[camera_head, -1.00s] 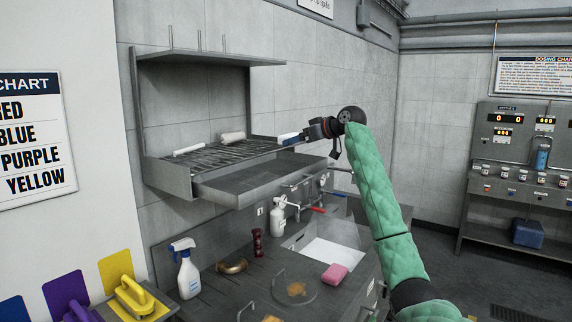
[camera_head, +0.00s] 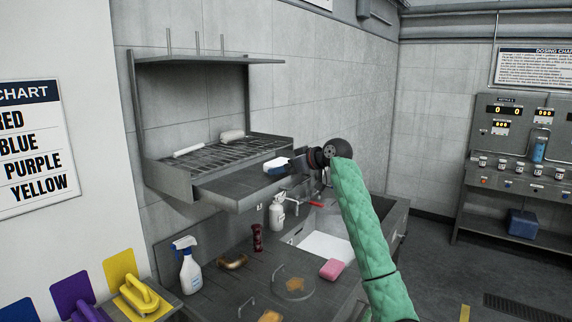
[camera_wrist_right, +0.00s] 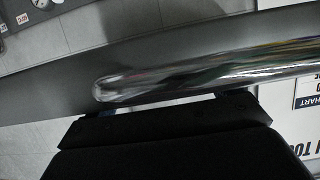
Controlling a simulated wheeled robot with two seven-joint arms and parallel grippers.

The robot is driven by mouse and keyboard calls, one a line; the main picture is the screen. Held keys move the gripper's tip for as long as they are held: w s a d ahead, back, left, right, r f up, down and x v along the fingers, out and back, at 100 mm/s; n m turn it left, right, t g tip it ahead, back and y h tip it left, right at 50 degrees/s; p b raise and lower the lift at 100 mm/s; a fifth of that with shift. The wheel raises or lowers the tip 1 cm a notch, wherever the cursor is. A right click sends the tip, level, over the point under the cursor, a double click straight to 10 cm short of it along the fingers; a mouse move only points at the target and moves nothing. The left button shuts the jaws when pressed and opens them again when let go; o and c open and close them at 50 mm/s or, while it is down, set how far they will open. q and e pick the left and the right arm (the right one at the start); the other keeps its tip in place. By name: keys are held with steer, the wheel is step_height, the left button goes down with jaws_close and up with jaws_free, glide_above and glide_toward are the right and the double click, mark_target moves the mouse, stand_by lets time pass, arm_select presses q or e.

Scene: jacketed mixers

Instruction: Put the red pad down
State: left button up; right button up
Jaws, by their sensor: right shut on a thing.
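My right gripper (camera_head: 292,164) is shut on a small white-topped, blue-sided thing (camera_head: 275,166). It holds it over the right end of the grey tray shelf (camera_head: 232,188) below the wall rack; whether it touches the shelf I cannot tell. In the right wrist view a shiny metal bar (camera_wrist_right: 200,80) crosses in front of the black gripper body, and the fingertips are hidden. No plainly red pad shows. A pink pad (camera_head: 332,269) lies at the front edge of the sink. My left gripper is not in view.
The rack (camera_head: 215,148) behind the shelf holds two white rolls. Below are a spray bottle (camera_head: 189,268), a dark red handled thing (camera_head: 257,238), a white bottle (camera_head: 277,213) and a sink (camera_head: 325,246). Much of the tray shelf is bare.

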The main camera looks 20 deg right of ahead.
steer(key=shift+f, duration=0.25)
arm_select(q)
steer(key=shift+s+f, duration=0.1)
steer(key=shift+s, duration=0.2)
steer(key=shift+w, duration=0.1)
arm_select(e)
steer(key=shift+f, duration=0.1)
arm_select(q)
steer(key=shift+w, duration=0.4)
arm_select(e)
steer(key=shift+f, duration=0.4)
